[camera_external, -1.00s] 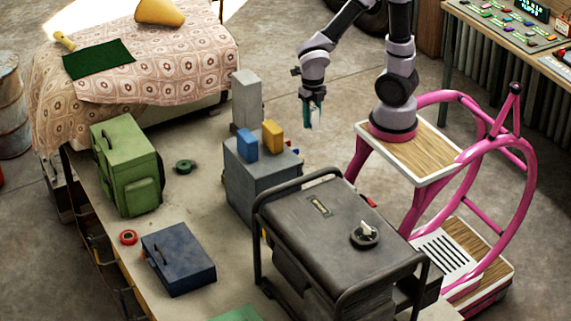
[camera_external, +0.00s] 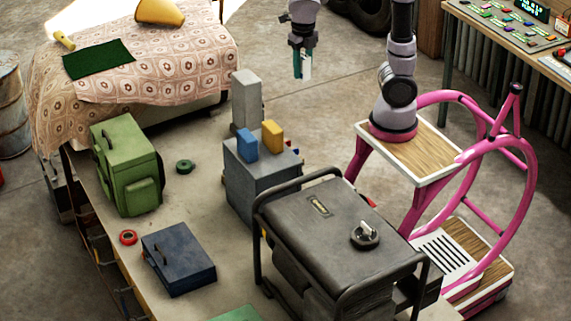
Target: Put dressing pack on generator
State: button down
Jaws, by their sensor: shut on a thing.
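My gripper (camera_external: 302,68) is at the top centre of the view, high above the far side of the workbench. It is shut on a small white and teal pack (camera_external: 307,66), which looks like the dressing pack; the fingers hide part of it. The generator (camera_external: 325,225) is the dark grey machine with a tubular frame at the front right of the bench. Its flat top carries a round black knob-like piece (camera_external: 365,236) and a small label. The gripper and pack are apart from the generator, behind and above it.
A grey box (camera_external: 262,180) with a blue and a yellow block on top stands behind the generator, beside a tall grey block (camera_external: 246,100). A green bag (camera_external: 128,165), dark blue case (camera_external: 178,258) and tape rolls are on the bench's left. Much of the generator top is clear.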

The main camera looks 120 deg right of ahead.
jog(key=w+a+r, duration=0.2)
jog(key=w+a, duration=0.5)
jog(key=m, duration=0.1)
send_over(325, 217)
notch_tip(325, 217, down, 6)
notch_tip(325, 217, down, 15)
jog(key=shift+d+r, duration=0.1)
jog(key=shift+r, duration=0.05)
